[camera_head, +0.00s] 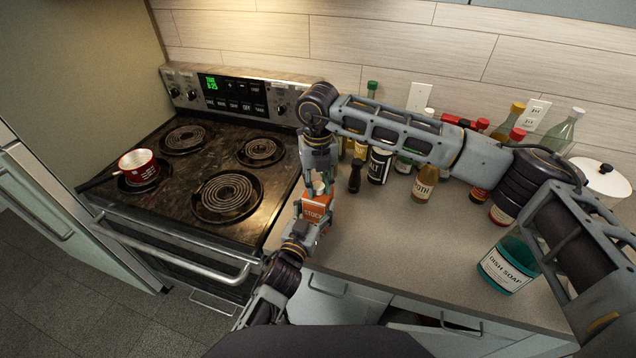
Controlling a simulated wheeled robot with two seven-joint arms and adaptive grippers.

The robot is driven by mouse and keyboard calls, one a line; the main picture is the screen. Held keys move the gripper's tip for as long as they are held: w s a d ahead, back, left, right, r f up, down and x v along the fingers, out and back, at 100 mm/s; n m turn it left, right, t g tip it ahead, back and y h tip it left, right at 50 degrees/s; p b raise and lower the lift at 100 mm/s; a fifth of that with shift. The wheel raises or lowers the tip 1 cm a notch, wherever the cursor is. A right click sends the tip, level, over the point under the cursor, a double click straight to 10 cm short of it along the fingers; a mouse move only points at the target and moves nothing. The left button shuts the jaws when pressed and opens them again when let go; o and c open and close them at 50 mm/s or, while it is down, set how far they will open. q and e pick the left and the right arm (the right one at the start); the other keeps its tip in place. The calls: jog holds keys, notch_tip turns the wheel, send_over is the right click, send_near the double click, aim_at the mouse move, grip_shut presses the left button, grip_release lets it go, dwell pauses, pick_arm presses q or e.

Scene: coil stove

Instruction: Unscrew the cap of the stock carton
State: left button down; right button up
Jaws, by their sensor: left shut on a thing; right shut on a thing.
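The stock carton (315,209), orange-red with a "STOCK" label, is upright near the counter's left edge beside the stove. My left gripper (308,228) comes from below and is shut on the carton's body. My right gripper (320,183) reaches down from above and is shut on the pale cap (319,187) at the carton's top. The cap is small and partly hidden by the fingers, so I cannot tell whether it has turned or lifted.
The coil stove (215,170) is to the left, with a red pot (139,167) on its front-left burner. Several bottles, including a broth bottle (425,184), stand behind and right of the carton. A dish soap bottle (506,266) is at front right. The middle counter (400,240) is clear.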

jog(key=n, duration=1.8)
jog(key=shift+d+n, duration=0.1)
jog(key=shift+n, duration=0.3)
jog(key=n, duration=0.6)
jog(key=shift+w+r, duration=0.1)
jog(key=shift+r, duration=1.15)
dwell(1.0)
jog(key=shift+r, duration=1.95)
